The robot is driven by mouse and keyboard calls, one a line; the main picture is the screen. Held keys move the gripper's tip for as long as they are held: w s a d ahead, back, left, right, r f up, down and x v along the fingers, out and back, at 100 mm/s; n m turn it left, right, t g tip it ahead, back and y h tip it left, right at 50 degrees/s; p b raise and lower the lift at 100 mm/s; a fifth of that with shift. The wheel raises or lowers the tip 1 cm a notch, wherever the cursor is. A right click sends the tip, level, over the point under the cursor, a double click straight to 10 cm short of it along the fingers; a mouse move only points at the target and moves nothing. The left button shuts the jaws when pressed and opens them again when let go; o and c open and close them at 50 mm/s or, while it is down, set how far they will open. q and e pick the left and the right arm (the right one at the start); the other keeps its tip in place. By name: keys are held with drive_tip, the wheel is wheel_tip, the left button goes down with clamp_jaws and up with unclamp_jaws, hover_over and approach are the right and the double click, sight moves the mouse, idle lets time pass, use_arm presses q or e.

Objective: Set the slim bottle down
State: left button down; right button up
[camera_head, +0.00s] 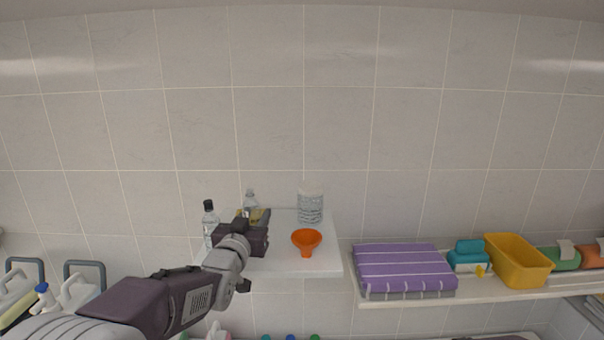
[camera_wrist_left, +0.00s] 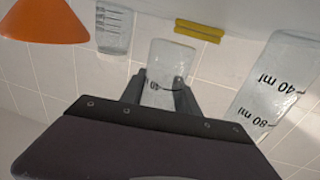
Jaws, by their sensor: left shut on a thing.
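My left gripper (camera_head: 243,226) is over the white shelf, and its body hides its fingertips in the head view. In the left wrist view, which looks upside down, its two fingers (camera_wrist_left: 161,92) are shut on a clear slim bottle (camera_wrist_left: 172,64) with dark volume marks. The bottle's top shows behind the gripper in the head view (camera_head: 250,196); its lower part is hidden there. I cannot tell whether its base touches the shelf. My right gripper is not in view.
The white shelf (camera_head: 325,264) also holds a black-capped clear bottle (camera_head: 209,222) left of the gripper, an orange funnel (camera_head: 306,240) to the right, a clear ribbed container (camera_head: 310,208) and a yellow item (camera_head: 260,216). A lower shelf holds purple towels (camera_head: 404,266) and a yellow tub (camera_head: 517,262).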

use_arm(q)
drive_tip(key=shift+s+f+b, duration=0.15)
drive_tip(key=shift+f+b, duration=0.2)
drive_tip(key=shift+f, duration=0.45)
drive_tip(key=shift+s+f+b, duration=0.1)
drive_tip(key=shift+f+b, duration=0.25)
drive_tip(key=shift+f, duration=0.45)
